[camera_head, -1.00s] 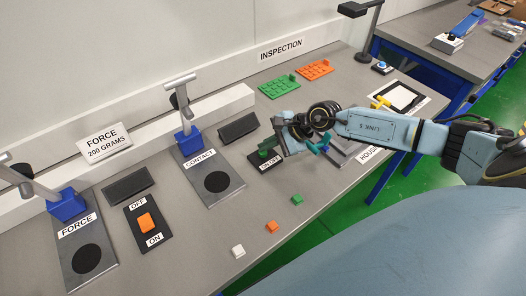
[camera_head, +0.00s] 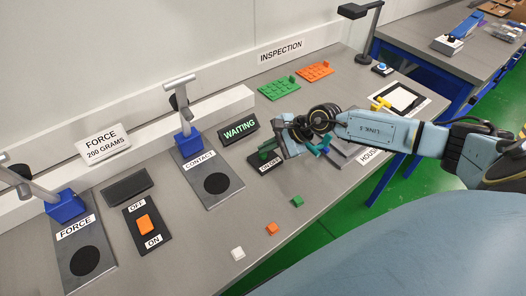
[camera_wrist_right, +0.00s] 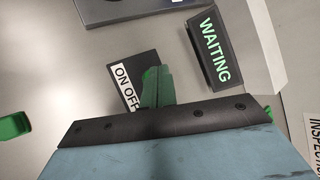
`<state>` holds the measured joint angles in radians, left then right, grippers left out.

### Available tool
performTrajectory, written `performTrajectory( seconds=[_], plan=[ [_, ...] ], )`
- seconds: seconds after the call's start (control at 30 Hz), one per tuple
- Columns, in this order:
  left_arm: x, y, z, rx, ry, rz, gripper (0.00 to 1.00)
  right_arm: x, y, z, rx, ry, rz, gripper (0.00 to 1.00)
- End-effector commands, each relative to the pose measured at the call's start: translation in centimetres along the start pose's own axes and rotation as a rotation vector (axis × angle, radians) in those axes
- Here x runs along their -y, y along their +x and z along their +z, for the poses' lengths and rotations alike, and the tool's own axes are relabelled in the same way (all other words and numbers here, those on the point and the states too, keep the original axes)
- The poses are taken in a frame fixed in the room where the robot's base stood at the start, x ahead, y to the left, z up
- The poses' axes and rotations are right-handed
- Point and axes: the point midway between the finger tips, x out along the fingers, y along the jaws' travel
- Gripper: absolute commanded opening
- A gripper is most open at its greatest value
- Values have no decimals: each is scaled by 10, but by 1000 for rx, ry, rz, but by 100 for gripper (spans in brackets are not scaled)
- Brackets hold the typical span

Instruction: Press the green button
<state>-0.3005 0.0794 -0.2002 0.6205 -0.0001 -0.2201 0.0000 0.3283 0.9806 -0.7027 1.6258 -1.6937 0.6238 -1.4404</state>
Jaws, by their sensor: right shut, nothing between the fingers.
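The green button (camera_wrist_right: 149,77) is on a small dark plate with an ON OFF label (camera_head: 270,167). It is partly hidden behind my right fingers. My right gripper (camera_head: 270,152) is shut and empty, with its fingertips down at the button. My left gripper is not in view.
The CONTACT stand (camera_head: 186,140) and its plate are left of the button. An orange rocker switch (camera_head: 145,224) is further left. White, orange and green small blocks (camera_head: 297,201) lie near the front edge. Green and orange trays (camera_head: 279,88) are behind.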

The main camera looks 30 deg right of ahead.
Motion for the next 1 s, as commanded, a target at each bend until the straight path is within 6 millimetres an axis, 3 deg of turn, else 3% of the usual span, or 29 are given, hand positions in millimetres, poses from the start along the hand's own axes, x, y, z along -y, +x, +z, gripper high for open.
performTrajectory(
  seconds=[0.57, 1.0],
  plan=[
    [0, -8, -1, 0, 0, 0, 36, 6, -9, 6, 0, -1, 0, 0],
    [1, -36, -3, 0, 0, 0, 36, 27, -37, 27, -1, -2, 0, 0]
  ],
)
